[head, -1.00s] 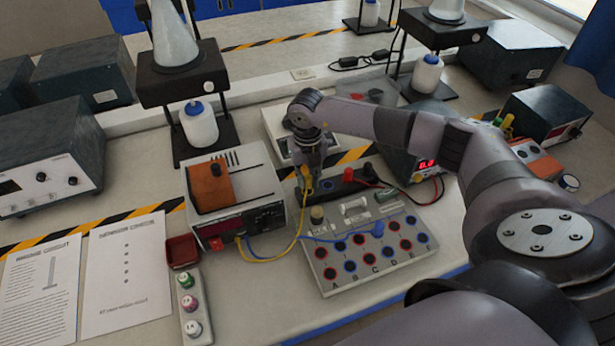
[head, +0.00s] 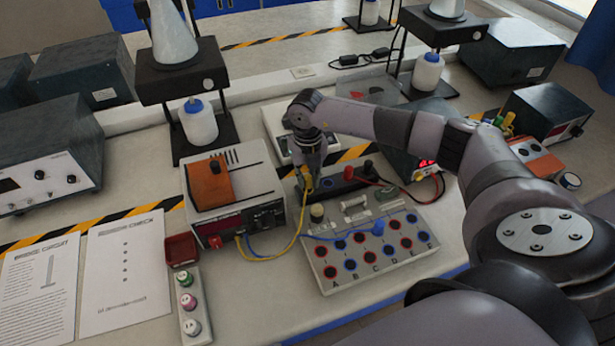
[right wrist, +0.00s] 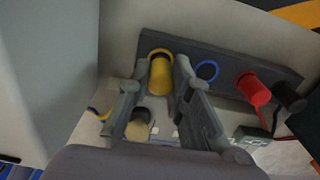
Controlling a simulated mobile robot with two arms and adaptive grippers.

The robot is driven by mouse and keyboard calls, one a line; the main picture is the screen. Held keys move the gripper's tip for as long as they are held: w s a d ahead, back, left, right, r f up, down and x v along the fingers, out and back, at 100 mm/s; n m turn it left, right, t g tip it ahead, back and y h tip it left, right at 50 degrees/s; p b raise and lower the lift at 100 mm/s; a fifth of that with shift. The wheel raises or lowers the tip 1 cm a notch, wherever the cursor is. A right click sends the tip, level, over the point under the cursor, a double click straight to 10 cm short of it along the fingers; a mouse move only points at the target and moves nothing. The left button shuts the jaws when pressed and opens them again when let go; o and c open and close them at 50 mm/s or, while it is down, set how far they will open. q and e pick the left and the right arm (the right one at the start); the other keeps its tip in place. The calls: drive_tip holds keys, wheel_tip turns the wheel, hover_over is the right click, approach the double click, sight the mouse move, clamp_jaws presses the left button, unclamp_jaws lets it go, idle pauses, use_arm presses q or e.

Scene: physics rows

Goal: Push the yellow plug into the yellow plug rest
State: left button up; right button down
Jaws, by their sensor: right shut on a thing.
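The yellow plug (right wrist: 160,77) sits between the two fingers of my right gripper (right wrist: 173,95), which is shut on it. In the head view my right gripper (head: 308,183) points down at the left end of the dark plug rest bar (head: 336,186). In the right wrist view the plug's far end meets the left end of the bar (right wrist: 232,76), at the yellow rest. The gripper and plug hide that socket, so I cannot tell how deep the plug sits. A yellow cable (head: 300,222) runs from the plug to the power supply. My left gripper is not in view.
A blue-ringed socket (right wrist: 207,71), a red plug (right wrist: 253,88) and a black plug (right wrist: 289,97) are along the same bar. The power supply (head: 232,185) stands close at left.

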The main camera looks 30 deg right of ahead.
drive_tip(key=shift+f+b, duration=0.5)
drive_tip(key=shift+f, duration=0.15)
drive_tip(key=c, duration=1.4)
unclamp_jaws()
drive_tip(key=shift+o, duration=0.6)
drive_tip(key=o, duration=0.3)
drive_tip(key=shift+r, duration=0.15)
drive_tip(key=shift+r+p, duration=2.25)
drive_tip(key=shift+r, duration=0.9)
